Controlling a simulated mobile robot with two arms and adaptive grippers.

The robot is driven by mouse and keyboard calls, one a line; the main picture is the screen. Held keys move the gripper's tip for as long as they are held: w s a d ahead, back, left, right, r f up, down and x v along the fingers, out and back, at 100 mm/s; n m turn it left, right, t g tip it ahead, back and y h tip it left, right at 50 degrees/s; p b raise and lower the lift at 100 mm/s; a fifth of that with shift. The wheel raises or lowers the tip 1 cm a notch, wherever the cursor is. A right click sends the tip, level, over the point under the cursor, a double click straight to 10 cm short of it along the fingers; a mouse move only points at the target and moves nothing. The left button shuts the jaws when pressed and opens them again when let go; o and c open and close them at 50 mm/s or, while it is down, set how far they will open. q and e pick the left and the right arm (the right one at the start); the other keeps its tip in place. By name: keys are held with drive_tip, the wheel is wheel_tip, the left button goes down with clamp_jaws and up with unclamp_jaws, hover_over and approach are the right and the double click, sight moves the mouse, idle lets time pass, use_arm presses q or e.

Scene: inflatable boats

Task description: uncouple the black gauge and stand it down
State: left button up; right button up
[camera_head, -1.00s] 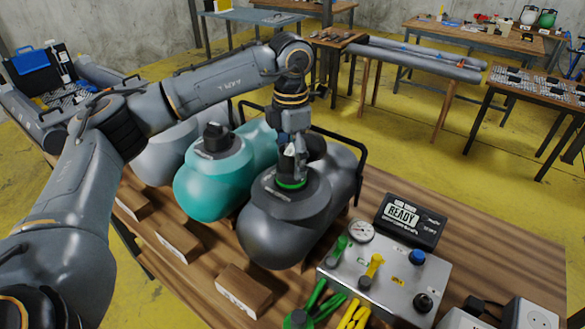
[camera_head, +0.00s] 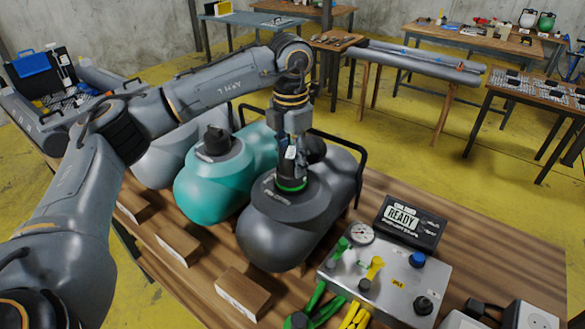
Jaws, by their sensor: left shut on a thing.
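The black gauge (camera_head: 291,171) is upright on top of the dark grey inflatable tube (camera_head: 285,232). A green ring (camera_head: 291,186) shows at its foot, against the tube's dark valve patch. My left gripper (camera_head: 292,148) points straight down and is shut on the gauge's upper part. A small pale face or label shows between the fingers. I cannot tell whether the gauge is still locked to the valve. My right gripper is not in view.
A teal tube (camera_head: 210,185) with a black cap lies left of the grey one. Wooden blocks (camera_head: 243,291) lie in front. A steel panel (camera_head: 390,283) with valves and a dial stands right, beside a box (camera_head: 408,222) reading READY. Bare tabletop (camera_head: 480,250) lies further right.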

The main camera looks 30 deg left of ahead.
use_arm(q)
drive_tip(key=shift+s+f+n, duration=0.15)
drive_tip(key=shift+f+n, duration=0.35)
drive_tip(key=shift+n, duration=0.3)
drive_tip(key=n, duration=0.3)
drive_tip(key=shift+n, duration=0.6)
drive_tip(key=n, duration=0.4)
drive_tip(key=shift+d, duration=0.1)
drive_tip(key=shift+r+p, duration=0.4)
drive_tip(key=shift+r, duration=0.2)
drive_tip(key=shift+r, duration=0.3)
